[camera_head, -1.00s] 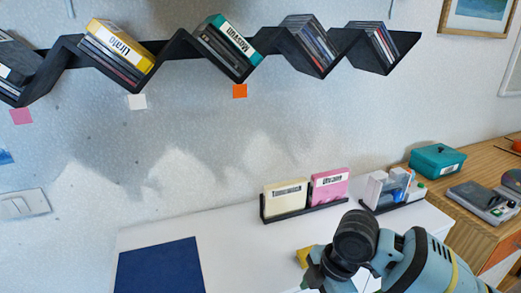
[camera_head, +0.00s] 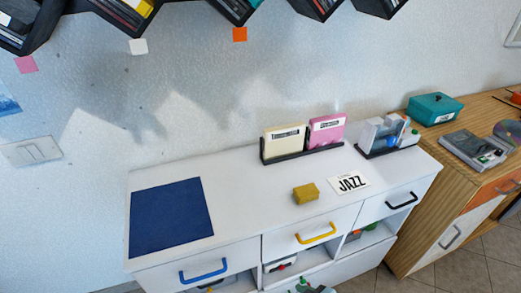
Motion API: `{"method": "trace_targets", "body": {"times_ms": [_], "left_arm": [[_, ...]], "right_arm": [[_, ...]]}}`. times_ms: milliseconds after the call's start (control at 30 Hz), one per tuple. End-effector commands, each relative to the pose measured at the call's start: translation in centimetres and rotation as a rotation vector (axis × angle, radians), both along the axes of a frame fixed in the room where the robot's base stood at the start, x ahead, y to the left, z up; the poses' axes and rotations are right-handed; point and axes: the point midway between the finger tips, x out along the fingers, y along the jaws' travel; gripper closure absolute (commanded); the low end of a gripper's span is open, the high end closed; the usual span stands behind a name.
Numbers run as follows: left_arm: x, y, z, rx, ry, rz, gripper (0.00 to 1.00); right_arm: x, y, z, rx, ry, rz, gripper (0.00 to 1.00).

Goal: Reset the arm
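My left gripper is not in view. No fingers of my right gripper show either. A small grey-green shape at the bottom edge of the head view, in front of the cabinet, may be a part of my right arm, but I cannot tell. The white cabinet (camera_head: 235,185) in front of me has its top clear of any arm.
On the cabinet are a blue mat (camera_head: 170,219), a yellow block (camera_head: 306,193), a JAZZ card (camera_head: 349,182), a rack with cream (camera_head: 284,142) and pink (camera_head: 326,131) cases, and another rack. A teal box (camera_head: 435,108) stands on the wooden unit. Black disc shelves (camera_head: 46,24) hang above.

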Motion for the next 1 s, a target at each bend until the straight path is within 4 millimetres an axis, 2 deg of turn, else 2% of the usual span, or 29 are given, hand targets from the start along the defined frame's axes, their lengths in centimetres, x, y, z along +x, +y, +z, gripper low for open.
{"method": "trace_targets", "body": {"times_ms": [33, 167, 300, 400, 533, 700, 1000], "left_arm": [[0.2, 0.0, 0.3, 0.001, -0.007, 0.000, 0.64], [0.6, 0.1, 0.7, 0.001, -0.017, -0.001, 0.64], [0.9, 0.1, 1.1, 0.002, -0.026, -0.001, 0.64], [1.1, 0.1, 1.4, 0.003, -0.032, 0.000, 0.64], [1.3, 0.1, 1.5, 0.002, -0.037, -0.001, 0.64], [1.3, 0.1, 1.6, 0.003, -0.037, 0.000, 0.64], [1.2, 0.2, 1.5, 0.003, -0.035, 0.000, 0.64]], "right_arm": [[-1.4, -0.8, -0.8, 0.011, 0.011, -0.057, 0.38], [-4.8, -3.4, -2.5, 0.017, 0.023, -0.203, 0.38], [-9.0, -6.7, -4.1, 0.001, 0.030, -0.345, 0.38], [-12.0, -8.8, -4.7, -0.020, 0.032, -0.423, 0.38], [-15.1, -10.9, -5.1, -0.045, 0.030, -0.489, 0.38], [-16.9, -12.1, -5.3, -0.064, 0.028, -0.520, 0.38], [-17.0, -12.1, -5.3, -0.065, 0.028, -0.521, 0.38]]}}
